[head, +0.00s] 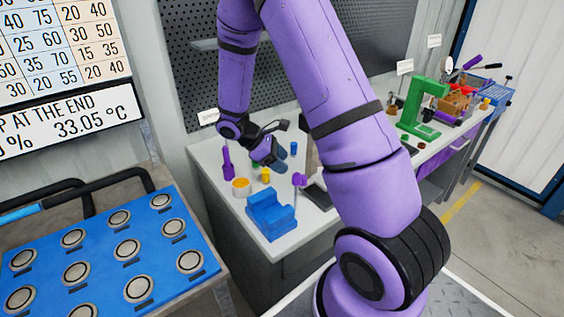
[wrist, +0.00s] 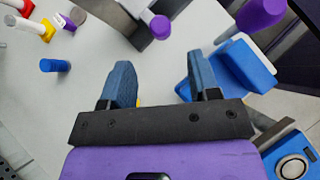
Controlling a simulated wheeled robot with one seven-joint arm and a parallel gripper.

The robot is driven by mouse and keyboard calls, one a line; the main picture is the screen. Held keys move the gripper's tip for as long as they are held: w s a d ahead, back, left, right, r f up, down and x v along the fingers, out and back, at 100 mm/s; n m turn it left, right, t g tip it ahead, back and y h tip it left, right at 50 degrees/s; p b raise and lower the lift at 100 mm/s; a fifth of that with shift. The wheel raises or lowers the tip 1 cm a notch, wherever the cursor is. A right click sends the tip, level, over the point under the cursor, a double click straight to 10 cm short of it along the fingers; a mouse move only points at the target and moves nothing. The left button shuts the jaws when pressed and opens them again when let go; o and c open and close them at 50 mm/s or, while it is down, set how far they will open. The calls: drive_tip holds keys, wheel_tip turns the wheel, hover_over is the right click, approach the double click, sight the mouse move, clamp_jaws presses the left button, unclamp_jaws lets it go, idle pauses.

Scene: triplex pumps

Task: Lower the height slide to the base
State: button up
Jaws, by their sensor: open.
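A grey upright stand (head: 309,152) stands on the bench, partly hidden behind my arm, with a dark flat base (head: 318,196) near its foot. A small purple knob (head: 299,180) shows in front of it, and I take it to belong to the height slide. In the wrist view a grey bar (wrist: 138,12) with the purple knob (wrist: 160,27) lies beyond my fingertips. The slide's height above the base cannot be told. My gripper (head: 272,157) is to the left of the stand, above the bench. Its two blue fingers (wrist: 162,78) are apart, with no object gripped between them.
A blue block (head: 270,215) sits at the bench's front edge. A yellow-topped cup (head: 241,187), a purple tool (head: 228,162) and a blue cylinder (head: 294,148) stand nearby. A green press (head: 422,108) is farther right. A blue tray (head: 105,255) with several discs is at left.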

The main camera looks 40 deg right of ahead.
sight(303, 180)
drive_tip(key=s+d+f+t+y, duration=0.1)
drive_tip(key=f, duration=0.1)
drive_tip(key=s+d+f+t+y, duration=0.1)
drive_tip(key=s+d+f, duration=0.1)
drive_tip(key=f, duration=0.1)
drive_tip(key=s+d+f+y, duration=0.1)
drive_tip(key=d+f, duration=0.1)
drive_tip(key=shift+s+d+f+t+y, duration=0.2)
drive_tip(key=shift+s+f+t+y, duration=0.1)
drive_tip(key=shift+f+t, duration=0.1)
idle(0.4)
clamp_jaws()
